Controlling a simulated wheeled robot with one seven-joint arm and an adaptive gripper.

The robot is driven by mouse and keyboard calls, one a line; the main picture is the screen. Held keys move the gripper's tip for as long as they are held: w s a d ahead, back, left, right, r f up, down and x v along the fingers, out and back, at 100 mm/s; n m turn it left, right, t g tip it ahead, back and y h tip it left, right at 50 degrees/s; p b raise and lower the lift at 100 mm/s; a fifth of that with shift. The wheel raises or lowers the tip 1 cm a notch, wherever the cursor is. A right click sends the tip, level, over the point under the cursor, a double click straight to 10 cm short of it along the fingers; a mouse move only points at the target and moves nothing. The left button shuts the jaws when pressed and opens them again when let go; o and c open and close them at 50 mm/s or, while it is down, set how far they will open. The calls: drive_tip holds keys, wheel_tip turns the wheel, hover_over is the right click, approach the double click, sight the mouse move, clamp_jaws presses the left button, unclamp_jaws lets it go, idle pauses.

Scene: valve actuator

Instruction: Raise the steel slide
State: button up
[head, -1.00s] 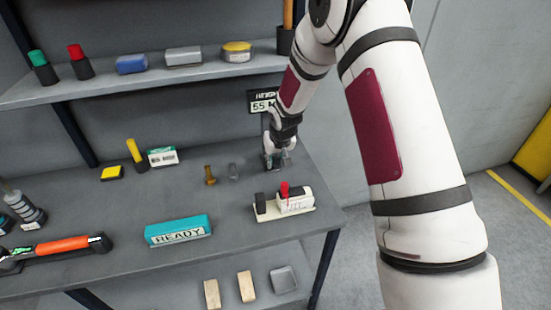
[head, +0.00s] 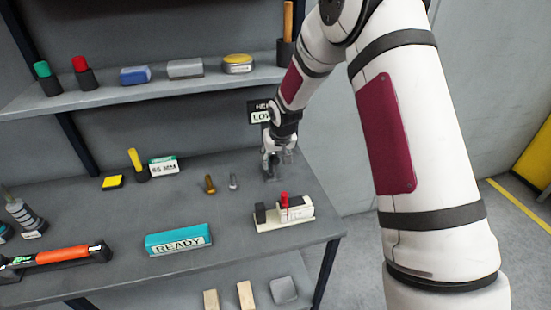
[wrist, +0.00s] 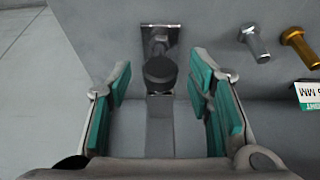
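In the wrist view a grey metal upright with a dark round knob (wrist: 160,70) on it, which looks like the steel slide, stands between my fingers. A shiny metal plate (wrist: 160,38) lies at its far end. My gripper (wrist: 160,100) is open, with teal pads on both sides and gaps between them and the slide. In the head view my gripper (head: 279,158) points down at the right back of the bench. It mostly hides the slide there. A small display (head: 261,117) behind it reads LOW; its top line is partly hidden.
A silver bolt (head: 233,181) and a brass bolt (head: 210,184) stand left of my gripper. A white block with a red lever (head: 285,210) stands in front. A green-and-white card (head: 164,166) and a teal READY box (head: 178,240) are further left. A shelf (head: 150,92) runs above.

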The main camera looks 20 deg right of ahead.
drive_tip(key=v, duration=1.2)
drive_tip(key=s+r, duration=1.5)
drive_tip(key=s, duration=0.1)
drive_tip(key=s+r+t, duration=0.1)
drive_tip(key=s+r, duration=0.1)
drive_tip(key=s, duration=1.6)
drive_tip(key=shift+s, duration=0.25)
